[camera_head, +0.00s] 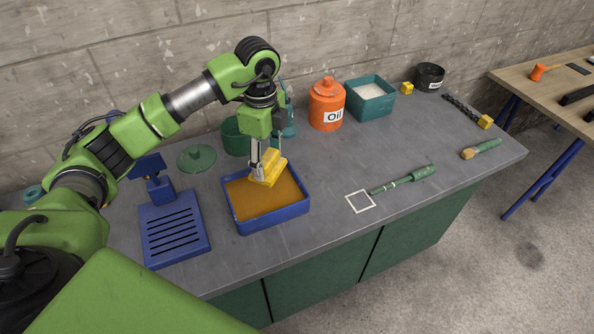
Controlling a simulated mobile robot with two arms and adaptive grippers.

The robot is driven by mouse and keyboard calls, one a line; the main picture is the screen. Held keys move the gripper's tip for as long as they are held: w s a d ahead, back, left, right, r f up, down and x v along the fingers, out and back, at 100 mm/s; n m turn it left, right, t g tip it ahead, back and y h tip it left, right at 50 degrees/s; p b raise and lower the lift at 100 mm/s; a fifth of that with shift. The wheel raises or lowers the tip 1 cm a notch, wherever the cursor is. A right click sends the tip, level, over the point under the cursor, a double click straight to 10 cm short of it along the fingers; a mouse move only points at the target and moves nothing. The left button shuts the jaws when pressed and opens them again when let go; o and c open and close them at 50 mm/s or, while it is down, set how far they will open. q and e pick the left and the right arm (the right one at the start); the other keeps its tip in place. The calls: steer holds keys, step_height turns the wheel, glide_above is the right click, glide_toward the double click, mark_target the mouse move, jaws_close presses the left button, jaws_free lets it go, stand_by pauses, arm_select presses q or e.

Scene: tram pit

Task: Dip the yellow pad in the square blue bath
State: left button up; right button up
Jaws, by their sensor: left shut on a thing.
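The square blue bath (271,227) stands on the grey bench and holds an orange-brown liquid. My left gripper (258,172) comes down over the bath and is shut on the yellow pad (271,171). The pad is tilted and shows over the back half of the liquid, inside the bath's outline. I cannot tell whether its underside touches the liquid. The fingers partly hide behind the pad. My right gripper does not show.
A blue slotted stand (174,236) is left of the bath. A green lid (197,157), a green pot (235,137) and an orange Oil can (327,104) stand behind. A green tool (405,180) lies right, near a white square outline (360,201). The right bench front is clear.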

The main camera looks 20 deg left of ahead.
arm_select(q)
steer(key=shift+s+a+n, duration=0.3)
steer(key=shift+a, duration=0.6)
steer(key=shift+w+f+b, duration=0.2)
steer(key=shift+f+b, duration=0.2)
steer(key=shift+f, duration=0.2)
steer(key=shift+f+b, duration=0.55)
steer(key=shift+f, duration=0.25)
steer(key=shift+f+b, duration=0.3)
steer(key=shift+f, duration=0.05)
steer(key=shift+f+b, duration=0.6)
steer(key=shift+f, duration=0.25)
steer(key=shift+f+b, duration=1.95)
steer(key=shift+f, duration=1.05)
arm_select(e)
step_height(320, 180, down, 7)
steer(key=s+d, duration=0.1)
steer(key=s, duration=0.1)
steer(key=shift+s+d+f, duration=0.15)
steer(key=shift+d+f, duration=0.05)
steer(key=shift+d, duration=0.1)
arm_select(q)
steer(key=shift+r+p, duration=2.15)
steer(key=shift+r, duration=0.8)
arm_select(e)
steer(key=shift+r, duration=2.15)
